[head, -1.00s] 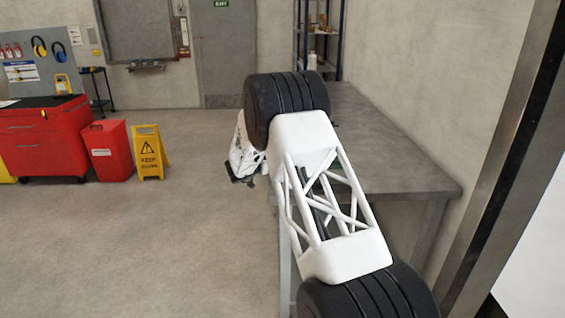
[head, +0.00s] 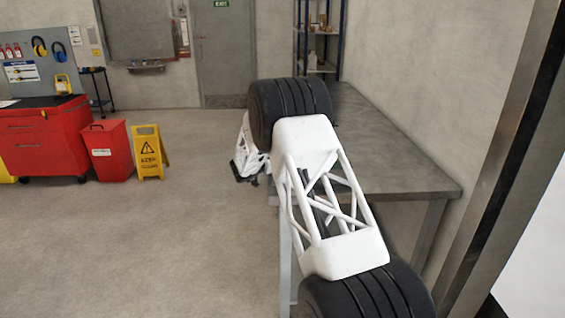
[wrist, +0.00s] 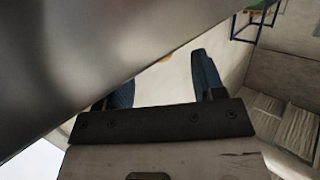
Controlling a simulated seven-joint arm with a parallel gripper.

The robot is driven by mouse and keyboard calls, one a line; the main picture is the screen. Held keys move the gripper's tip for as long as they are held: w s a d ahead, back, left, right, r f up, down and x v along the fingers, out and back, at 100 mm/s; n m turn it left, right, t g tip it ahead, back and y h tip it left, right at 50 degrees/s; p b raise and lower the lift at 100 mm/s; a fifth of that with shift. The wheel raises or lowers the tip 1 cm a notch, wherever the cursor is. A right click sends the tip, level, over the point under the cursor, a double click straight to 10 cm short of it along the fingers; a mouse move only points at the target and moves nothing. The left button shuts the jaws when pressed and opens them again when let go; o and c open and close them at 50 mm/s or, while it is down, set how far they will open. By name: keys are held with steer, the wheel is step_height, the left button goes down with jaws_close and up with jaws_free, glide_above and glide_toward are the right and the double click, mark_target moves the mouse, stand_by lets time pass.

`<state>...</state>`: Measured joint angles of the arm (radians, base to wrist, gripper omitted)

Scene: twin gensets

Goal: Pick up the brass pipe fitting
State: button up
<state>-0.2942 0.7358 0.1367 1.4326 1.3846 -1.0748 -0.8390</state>
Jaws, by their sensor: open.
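I cannot make out the brass pipe fitting in either view. In the wrist view my gripper (wrist: 163,78) shows two dark blue fingers, spread apart, with nothing between them. A broad grey metal surface fills the upper left of that view and covers part of the left finger. A small yellow patch shows at its edge, too small to identify. In the head view my arm hangs over the near left side of the grey metal table (head: 400,165). The end of my arm is low, beside the table's left edge, mostly hidden behind my own links.
The visible tabletop is bare. A shelf rack (head: 320,40) stands behind it. A red cabinet (head: 42,140), a red bin (head: 107,152) and a yellow floor sign (head: 148,152) stand at the left. A metal post (head: 505,160) rises at the right. The floor left of my arm is clear.

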steer(key=shift+x, duration=2.65)
steer(key=c, duration=1.1)
steer(key=shift+s+a, duration=0.1)
steer(key=shift+s+a+r, duration=0.35)
steer(key=shift+a+r, duration=0.05)
steer(key=shift+r, duration=0.15)
steer(key=s+a+r, duration=0.7)
steer(key=s+a, duration=0.2)
